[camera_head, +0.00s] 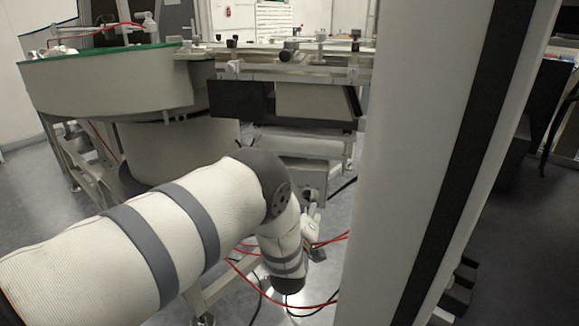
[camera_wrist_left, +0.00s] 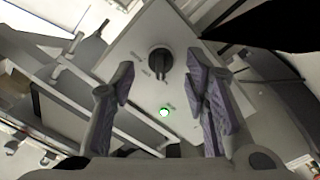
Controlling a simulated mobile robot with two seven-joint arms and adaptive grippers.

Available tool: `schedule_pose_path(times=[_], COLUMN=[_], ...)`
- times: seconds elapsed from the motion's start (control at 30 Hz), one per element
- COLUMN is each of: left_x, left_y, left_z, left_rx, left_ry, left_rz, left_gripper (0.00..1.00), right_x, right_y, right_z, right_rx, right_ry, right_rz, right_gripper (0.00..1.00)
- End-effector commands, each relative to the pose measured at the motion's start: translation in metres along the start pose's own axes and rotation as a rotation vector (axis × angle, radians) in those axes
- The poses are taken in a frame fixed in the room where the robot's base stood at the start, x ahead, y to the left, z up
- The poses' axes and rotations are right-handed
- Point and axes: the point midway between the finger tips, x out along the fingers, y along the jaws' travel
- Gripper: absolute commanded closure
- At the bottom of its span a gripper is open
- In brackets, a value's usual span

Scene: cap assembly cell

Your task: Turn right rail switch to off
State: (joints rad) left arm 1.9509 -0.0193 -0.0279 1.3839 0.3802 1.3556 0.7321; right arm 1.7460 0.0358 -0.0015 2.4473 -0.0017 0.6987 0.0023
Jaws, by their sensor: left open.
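In the left wrist view a black rotary switch knob (camera_wrist_left: 160,61) sits on a light grey panel (camera_wrist_left: 146,35), with small markings too blurred to read. A lit green button (camera_wrist_left: 164,112) is on the same panel, below the knob. My left gripper (camera_wrist_left: 159,72) is open, its two purple-grey padded fingers apart on either side of the knob in the picture. Nothing is between the fingertips, and I cannot tell how far they are from the panel. In the head view my left arm bends downward below the machine; the switch is not discernible there. My right gripper is out of view.
In the head view a round feeder with a green rim (camera_head: 105,61) stands at left, beside a rail assembly (camera_head: 290,72) on the machine. A wide pale column (camera_head: 415,160) blocks the view at right. Red and black cables (camera_head: 325,304) run low near my arm.

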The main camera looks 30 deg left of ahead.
Motion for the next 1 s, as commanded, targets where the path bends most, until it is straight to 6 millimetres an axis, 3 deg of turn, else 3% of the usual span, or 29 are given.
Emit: schedule_pose_path(times=[0.33,0.5,0.53,1.0], left_x=[0.0081,0.0078,0.0078,0.0077], left_y=[-0.0013,-0.0015,-0.0015,-0.0009], left_z=[0.0012,0.0013,0.0013,0.0013], left_rx=[0.002,0.002,0.002,0.071], left_ry=[-0.002,-0.003,-0.003,-0.002], left_rz=[-0.002,-0.002,-0.002,0.000], left_gripper=[0.58,0.97,1.00,1.00], right_x=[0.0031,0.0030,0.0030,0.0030], right_y=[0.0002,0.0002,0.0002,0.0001], right_z=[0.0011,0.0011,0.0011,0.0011], right_rx=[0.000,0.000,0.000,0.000], right_ry=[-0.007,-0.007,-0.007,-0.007], right_rz=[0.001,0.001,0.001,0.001], right_gripper=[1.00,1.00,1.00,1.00])
